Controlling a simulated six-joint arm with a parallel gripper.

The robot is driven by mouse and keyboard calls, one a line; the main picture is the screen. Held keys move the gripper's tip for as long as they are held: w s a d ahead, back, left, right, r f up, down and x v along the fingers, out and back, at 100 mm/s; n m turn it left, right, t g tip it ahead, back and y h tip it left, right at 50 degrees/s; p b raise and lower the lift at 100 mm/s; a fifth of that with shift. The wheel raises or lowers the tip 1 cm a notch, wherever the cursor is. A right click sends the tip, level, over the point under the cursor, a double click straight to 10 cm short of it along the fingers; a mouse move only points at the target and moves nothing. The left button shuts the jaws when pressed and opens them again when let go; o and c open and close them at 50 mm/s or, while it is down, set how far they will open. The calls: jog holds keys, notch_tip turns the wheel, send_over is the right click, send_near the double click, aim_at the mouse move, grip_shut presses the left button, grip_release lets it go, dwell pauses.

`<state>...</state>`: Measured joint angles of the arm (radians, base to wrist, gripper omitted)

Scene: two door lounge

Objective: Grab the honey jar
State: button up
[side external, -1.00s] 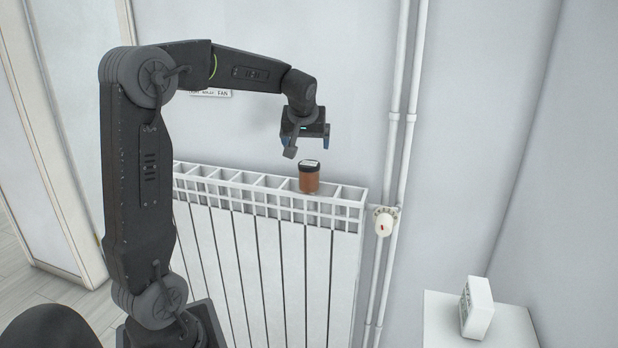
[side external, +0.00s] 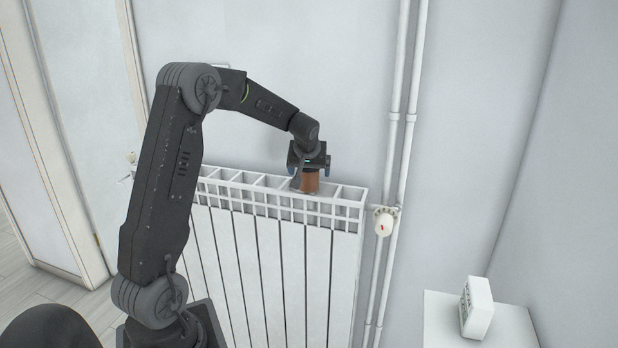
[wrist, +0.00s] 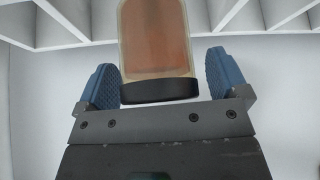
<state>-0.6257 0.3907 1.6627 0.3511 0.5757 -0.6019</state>
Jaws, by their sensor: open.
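The honey jar (side external: 310,184), amber-brown with a dark lid, stands upright on top of the white radiator (side external: 335,205). Its lid is hidden by my gripper in the side view. My gripper (side external: 308,173) points down over the jar, with its fingers on either side of it. In the wrist view the jar (wrist: 156,45) lies between the two blue finger pads of my gripper (wrist: 163,78). The pads are open, with a gap visible on each side of the jar.
The radiator top is an open grid of slots. A wall stands close behind it. White vertical pipes (side external: 400,130) and a valve (side external: 384,222) are to the right. A small white box (side external: 477,307) stands on a white surface (side external: 510,330) at the lower right.

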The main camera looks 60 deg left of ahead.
jog(key=shift+c, duration=0.4)
jog(key=c, duration=1)
jog(key=shift+c, duration=0.9)
jog(key=shift+r, duration=0.15)
